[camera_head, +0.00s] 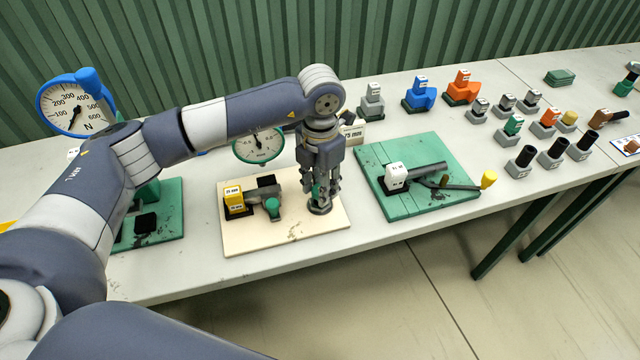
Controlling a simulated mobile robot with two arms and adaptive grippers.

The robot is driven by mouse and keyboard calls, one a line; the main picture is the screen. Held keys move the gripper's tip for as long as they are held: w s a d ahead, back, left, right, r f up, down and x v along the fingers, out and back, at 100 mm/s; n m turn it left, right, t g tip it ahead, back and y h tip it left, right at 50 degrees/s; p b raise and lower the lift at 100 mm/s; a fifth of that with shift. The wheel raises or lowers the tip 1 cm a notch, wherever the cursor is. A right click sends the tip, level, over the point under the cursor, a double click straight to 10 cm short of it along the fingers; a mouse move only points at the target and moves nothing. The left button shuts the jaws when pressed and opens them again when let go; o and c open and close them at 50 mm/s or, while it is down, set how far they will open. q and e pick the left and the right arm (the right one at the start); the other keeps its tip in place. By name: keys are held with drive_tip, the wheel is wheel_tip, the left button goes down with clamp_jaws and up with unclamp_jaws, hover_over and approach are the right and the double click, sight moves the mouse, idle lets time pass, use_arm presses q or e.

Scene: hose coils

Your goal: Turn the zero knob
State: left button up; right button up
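A cream board (235,240) on the table carries a yellow labelled block (234,199), a grey fixture with a green knob (272,207), and a green-rimmed dial (258,146) behind. My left gripper (320,196) points down over the board's right part. Its fingers are around or just above a small upright piece with a dark round base (320,208); a bit of green shows between them. Whether they touch it is not clear. No label picks out the zero knob, so I cannot tell which part it is. My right gripper is not in view.
A blue-rimmed dial (75,107) stands at the left behind my arm. A green board (400,206) with a white block and a yellow-ended lever (488,179) lies right of the cream board. Several coloured fittings and black tubes (521,158) stand further right.

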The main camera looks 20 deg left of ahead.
use_arm(q)
drive_tip(key=o, duration=0.4)
drive_tip(key=shift+w+r, duration=0.1)
drive_tip(key=shift+r, duration=0.05)
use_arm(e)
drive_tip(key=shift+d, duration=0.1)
use_arm(q)
wheel_tip(320, 180, up, 12)
drive_tip(key=shift+f, duration=0.1)
idle(0.6)
